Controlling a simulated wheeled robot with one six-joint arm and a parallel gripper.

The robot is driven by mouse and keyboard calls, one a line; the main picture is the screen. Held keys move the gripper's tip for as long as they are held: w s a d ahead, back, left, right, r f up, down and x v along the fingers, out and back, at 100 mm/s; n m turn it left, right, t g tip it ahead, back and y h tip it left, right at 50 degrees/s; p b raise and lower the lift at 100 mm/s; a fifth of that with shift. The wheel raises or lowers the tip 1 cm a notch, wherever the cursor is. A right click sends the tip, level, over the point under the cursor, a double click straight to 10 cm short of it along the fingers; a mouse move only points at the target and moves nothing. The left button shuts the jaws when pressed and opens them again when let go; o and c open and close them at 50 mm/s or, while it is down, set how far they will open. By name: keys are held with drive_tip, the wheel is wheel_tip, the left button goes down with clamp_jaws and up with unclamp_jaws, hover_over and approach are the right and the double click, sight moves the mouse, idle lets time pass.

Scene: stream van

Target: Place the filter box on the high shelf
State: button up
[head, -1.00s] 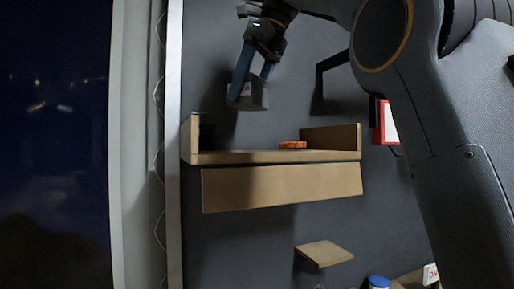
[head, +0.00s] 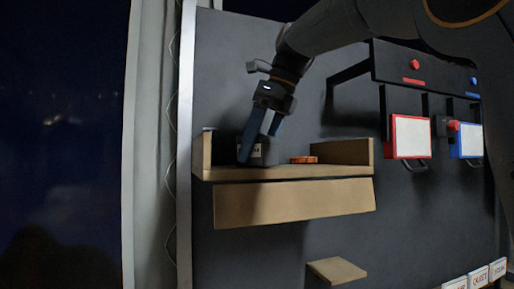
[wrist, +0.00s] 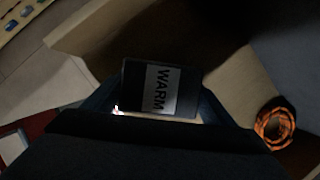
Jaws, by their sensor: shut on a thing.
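My gripper (head: 258,150) points down and is shut on a dark grey box, the filter box (head: 270,157). In the wrist view the box (wrist: 135,92) sits between the fingers, and its pale label reads "WARM". The high shelf (head: 330,172) is a wooden ledge with raised ends on the grey wall. The box is at the shelf's left part, low behind the front edge. I cannot tell whether its underside touches the board.
An orange coil (head: 304,160) lies on the shelf, right of the box; it also shows in the wrist view (wrist: 275,123). The shelf's raised ends stand left (head: 202,152) and right (head: 355,152). A small wooden ledge (head: 337,270) is below. Red-framed (head: 410,137) and blue-framed panels hang right.

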drive_tip(key=o, duration=1.2)
drive_tip(key=shift+f, duration=0.15)
drive_tip(key=v, duration=1.2)
drive_tip(key=shift+b, duration=0.3)
